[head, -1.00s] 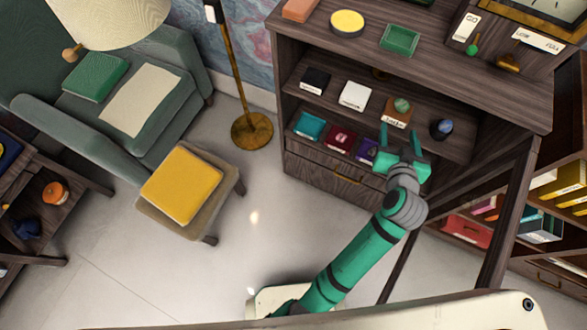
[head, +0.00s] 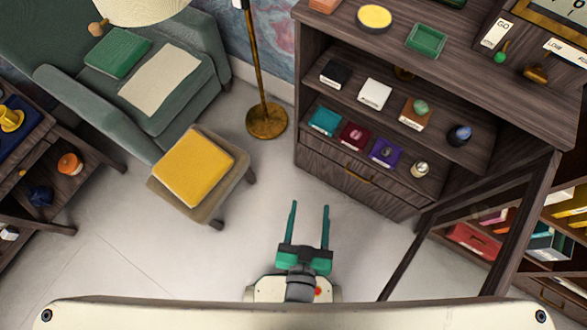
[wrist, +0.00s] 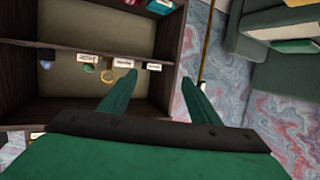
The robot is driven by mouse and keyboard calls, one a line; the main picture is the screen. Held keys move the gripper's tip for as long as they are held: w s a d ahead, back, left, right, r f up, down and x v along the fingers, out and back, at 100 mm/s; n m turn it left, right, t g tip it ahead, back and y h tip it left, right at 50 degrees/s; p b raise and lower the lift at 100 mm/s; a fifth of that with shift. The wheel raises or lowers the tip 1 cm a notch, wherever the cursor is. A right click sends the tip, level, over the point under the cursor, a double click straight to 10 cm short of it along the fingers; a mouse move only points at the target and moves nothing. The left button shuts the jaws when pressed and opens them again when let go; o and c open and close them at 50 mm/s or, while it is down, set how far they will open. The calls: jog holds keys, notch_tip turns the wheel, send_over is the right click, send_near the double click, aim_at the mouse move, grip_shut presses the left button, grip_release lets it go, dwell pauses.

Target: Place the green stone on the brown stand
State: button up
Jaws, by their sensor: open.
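The green stone (head: 420,107) is a small rounded piece resting on top of the brown stand (head: 410,121), on the upper shelf of the dark wood cabinet. The stand is a small brown block with a white label on its front. The stone also shows as a small green shape in the wrist view (wrist: 88,68). My gripper (head: 310,206) is open and empty, well away from the stone, in front of the cabinet and low in the head view. Its two green fingers also show spread apart in the wrist view (wrist: 158,79).
Black (head: 335,74) and white (head: 374,93) stands share the shelf with a dark blue object (head: 459,135). Teal, red and purple stands sit below. An open cabinet door (head: 520,215) juts out at right. A yellow-topped stool (head: 194,166) stands left; floor between is clear.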

jog(key=s+a+r+n+y, duration=0.1)
jog(key=s+a+r+y, duration=0.1)
jog(key=s, duration=0.4)
jog(key=shift+a+r+n+t, duration=0.4)
jog(key=shift+a+r, duration=0.45)
jog(key=shift+a, duration=0.2)
jog(key=shift+s, duration=0.1)
